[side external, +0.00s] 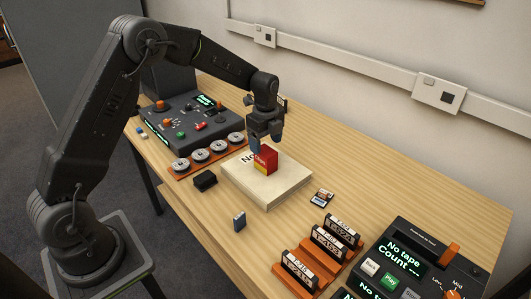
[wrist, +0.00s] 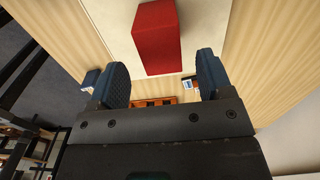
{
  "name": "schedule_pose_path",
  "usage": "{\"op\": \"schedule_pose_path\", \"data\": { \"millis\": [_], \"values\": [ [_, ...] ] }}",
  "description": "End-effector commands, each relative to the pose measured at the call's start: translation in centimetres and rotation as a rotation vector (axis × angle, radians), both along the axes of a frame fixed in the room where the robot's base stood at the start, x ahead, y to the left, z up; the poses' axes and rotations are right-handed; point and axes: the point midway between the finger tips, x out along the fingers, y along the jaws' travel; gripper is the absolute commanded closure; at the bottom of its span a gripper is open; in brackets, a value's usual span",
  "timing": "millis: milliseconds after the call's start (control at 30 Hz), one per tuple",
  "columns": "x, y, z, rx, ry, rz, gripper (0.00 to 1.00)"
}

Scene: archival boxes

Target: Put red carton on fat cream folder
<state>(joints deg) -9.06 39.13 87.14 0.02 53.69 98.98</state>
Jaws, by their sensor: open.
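The red carton (side external: 265,160) stands upright on top of the fat cream folder (side external: 286,184) in the side external view, with a yellow patch low on its face. In the wrist view the red carton (wrist: 157,38) is ahead of the fingers, with the cream folder (wrist: 112,28) beneath it. My gripper (side external: 262,146) is right above and beside the carton in the side view. In the wrist view my gripper (wrist: 162,82) has its two blue fingers spread wide apart with nothing between them. The gripper hides part of a label on the folder.
A dark tape machine (side external: 185,122) and an orange rack of reels (side external: 210,155) stand behind left. A black block (side external: 204,180) and a small grey box (side external: 239,221) sit left of the folder. Orange holders with cassettes (side external: 325,245) and another machine (side external: 420,265) stand front right.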

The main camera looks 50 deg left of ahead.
Motion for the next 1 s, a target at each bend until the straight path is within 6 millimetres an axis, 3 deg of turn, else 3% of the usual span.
{"op": "schedule_pose_path", "data": {
  "millis": [100,233,667,767,1000],
  "values": [
    [0.1,0.0,2.7,0.001,-0.004,0.000,0.27],
    [0.1,0.0,4.8,0.000,-0.003,0.000,0.27],
    [-0.7,-0.4,7.9,0.002,-0.018,0.045,0.27],
    [-2.5,-1.2,10.5,0.003,-0.056,0.153,0.27],
    [-10.6,-4.1,17.3,-0.039,-0.193,0.583,0.27]
  ]
}}
